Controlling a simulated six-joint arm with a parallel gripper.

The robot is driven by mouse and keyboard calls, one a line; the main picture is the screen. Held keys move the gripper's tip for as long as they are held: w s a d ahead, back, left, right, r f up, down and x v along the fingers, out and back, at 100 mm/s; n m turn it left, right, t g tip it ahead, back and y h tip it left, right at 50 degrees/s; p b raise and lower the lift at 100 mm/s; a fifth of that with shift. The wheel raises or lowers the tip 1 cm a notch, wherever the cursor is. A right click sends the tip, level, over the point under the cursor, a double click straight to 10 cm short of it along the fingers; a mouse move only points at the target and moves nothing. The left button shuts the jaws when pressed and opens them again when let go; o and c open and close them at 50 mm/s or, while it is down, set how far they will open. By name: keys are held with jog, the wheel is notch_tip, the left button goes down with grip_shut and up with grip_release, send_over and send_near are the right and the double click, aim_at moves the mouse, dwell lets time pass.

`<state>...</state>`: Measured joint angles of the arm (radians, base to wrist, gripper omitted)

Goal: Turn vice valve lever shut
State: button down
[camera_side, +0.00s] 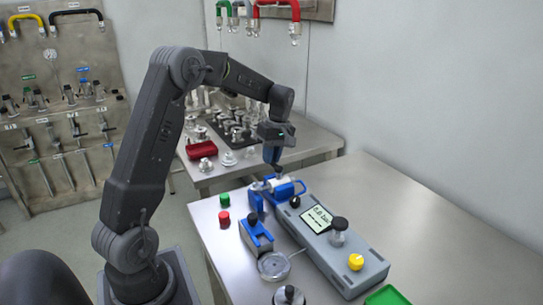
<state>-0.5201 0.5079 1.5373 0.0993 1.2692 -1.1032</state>
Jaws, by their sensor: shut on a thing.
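My gripper (273,165) points down over the back of the steel table, directly above the vice valve. The valve (283,186) is a small pale body with blue parts, next to the far end of a long grey instrument box. My jaws are shut on the valve's lever; the lever itself is small and mostly hidden by the fingers, so its exact angle cannot be told. A blue clamp-like block (256,236) stands on the table nearer the camera.
The grey instrument box (322,245) carries a display, a dark-topped knob and a yellow knob (356,262). A green button (224,200) and a red button (224,219) sit at the left edge. A round metal dish (273,266) lies in front. The table's right side is clear.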

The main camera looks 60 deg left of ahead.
jog(key=c, duration=1.1)
grip_release()
notch_tip(320, 180, up, 14)
jog(key=w, duration=0.2)
jog(key=shift+w+f, duration=0.2)
jog(key=shift+w, duration=0.15)
